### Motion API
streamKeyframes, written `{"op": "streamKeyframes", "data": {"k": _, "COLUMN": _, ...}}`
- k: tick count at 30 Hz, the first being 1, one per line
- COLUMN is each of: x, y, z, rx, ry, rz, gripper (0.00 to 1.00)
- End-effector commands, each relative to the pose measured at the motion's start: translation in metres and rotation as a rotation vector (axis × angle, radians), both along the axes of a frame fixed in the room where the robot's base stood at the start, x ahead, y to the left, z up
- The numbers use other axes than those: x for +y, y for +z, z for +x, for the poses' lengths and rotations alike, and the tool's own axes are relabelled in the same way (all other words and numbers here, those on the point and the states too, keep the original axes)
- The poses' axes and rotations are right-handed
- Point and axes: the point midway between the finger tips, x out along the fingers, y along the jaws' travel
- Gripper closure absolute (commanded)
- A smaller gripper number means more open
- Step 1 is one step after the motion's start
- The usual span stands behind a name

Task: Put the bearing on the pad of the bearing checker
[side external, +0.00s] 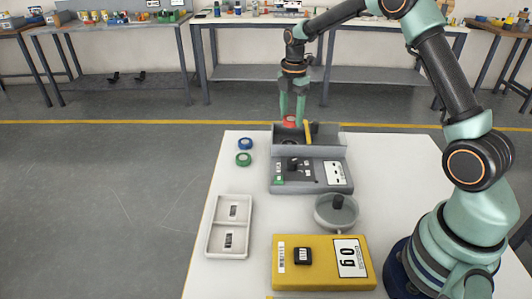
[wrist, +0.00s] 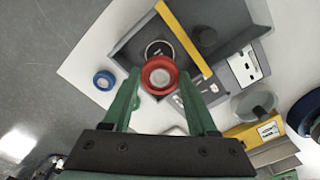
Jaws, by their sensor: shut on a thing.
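My gripper (side external: 292,108) is shut on a red bearing (side external: 290,121), which sits between the fingertips. The red bearing (wrist: 159,76) has a pale centre in the wrist view. The bearing checker (side external: 311,176) is a grey box with an open bay at the back and a sloped front panel. I hold the bearing above the bay's left part. The dark round pad (wrist: 157,48) shows inside the bay in the wrist view, partly hidden by the bearing. The side view does not show clearly how high the bearing is over the pad.
A yellow bar (wrist: 186,38) crosses the bay beside the pad, with a dark knob (wrist: 205,37) to its right. Blue (side external: 245,143) and green (side external: 243,159) rings lie left. A white two-part tray (side external: 229,225), a grey dish (side external: 323,221) and a yellow scale (side external: 320,278) stand in front.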

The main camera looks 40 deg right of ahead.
Motion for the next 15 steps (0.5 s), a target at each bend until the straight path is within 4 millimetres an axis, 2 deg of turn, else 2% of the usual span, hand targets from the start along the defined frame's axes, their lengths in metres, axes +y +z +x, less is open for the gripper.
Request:
{"op": "streamKeyframes", "data": {"k": 1, "x": 0.000, "y": -0.011, "z": -0.001, "rx": 0.003, "ry": 0.000, "rz": 0.001, "gripper": 1.00}}
{"op": "streamKeyframes", "data": {"k": 3, "x": 0.000, "y": -0.020, "z": -0.001, "rx": 0.002, "ry": 0.000, "rz": 0.000, "gripper": 1.00}}
{"op": "streamKeyframes", "data": {"k": 11, "x": 0.000, "y": -0.037, "z": 0.000, "rx": 0.001, "ry": 0.000, "rz": 0.000, "gripper": 1.00}}
{"op": "streamKeyframes", "data": {"k": 15, "x": 0.000, "y": -0.057, "z": -0.001, "rx": 0.003, "ry": 0.000, "rz": 0.001, "gripper": 1.00}}
